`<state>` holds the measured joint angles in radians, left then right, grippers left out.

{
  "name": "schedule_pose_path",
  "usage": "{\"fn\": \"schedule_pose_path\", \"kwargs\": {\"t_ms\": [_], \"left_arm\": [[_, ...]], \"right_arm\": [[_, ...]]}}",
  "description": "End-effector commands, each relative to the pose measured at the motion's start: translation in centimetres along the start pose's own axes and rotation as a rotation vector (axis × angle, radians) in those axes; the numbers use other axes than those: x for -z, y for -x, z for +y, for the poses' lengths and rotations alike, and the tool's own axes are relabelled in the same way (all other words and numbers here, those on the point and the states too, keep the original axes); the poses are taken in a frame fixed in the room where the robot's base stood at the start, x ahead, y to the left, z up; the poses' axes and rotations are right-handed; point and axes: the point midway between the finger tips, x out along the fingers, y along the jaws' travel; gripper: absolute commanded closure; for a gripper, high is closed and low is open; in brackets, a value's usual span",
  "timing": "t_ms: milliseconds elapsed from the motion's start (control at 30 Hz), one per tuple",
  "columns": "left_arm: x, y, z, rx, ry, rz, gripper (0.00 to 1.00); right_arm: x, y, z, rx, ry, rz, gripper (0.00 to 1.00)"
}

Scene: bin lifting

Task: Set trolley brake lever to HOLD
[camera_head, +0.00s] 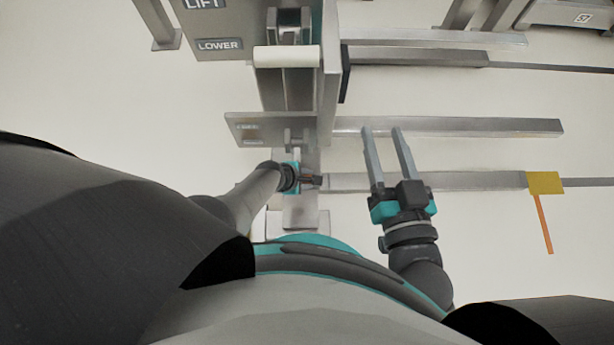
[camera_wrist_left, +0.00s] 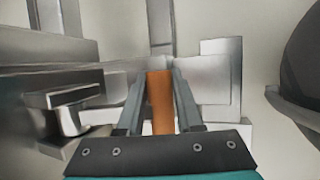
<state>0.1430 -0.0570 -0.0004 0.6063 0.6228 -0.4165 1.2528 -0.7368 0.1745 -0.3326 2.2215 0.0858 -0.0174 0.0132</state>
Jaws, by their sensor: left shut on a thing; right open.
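My left gripper (camera_head: 316,181) is at the foot of the grey metal frame, low in the middle of the head view. In the left wrist view its two fingers are shut on an upright orange bar (camera_wrist_left: 160,100), which looks like a lever handle. In the head view this bar is mostly hidden by the gripper. A grey plate (camera_head: 270,128) with two small labels, too small to read, is just above the gripper. My right gripper (camera_head: 383,135) is open and empty, its fingers reaching over the rails.
A panel (camera_head: 240,15) marked LIFT and LOWER is at the top. Metal rails (camera_head: 470,127) run to the right. A yellow block (camera_head: 545,183) with a thin orange strip (camera_head: 543,225) sits on the lower rail. The pale floor at the lower right is clear.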

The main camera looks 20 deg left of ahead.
Motion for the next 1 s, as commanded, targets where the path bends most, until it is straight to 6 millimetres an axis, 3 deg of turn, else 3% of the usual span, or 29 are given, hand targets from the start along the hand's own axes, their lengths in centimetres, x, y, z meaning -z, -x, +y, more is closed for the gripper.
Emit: {"fn": "schedule_pose_path", "kwargs": {"t_ms": [567,600,833,1000], "left_arm": [[0.09,-0.23,-0.62,0.013,0.003,-0.001,1.0],[0.1,-0.23,-0.62,0.013,0.003,0.0,0.63],[0.09,-0.21,-0.36,0.008,0.002,0.0,0.37],[0.09,-0.19,-0.2,0.004,0.001,0.0,0.36]], "right_arm": [[0.16,0.15,-0.23,0.005,-0.008,0.03,0.5],[0.15,0.15,-0.23,0.005,-0.008,0.03,0.5],[0.15,0.15,-0.24,0.005,-0.008,0.029,0.5],[0.15,0.15,-0.24,0.005,-0.008,0.029,0.5]]}}
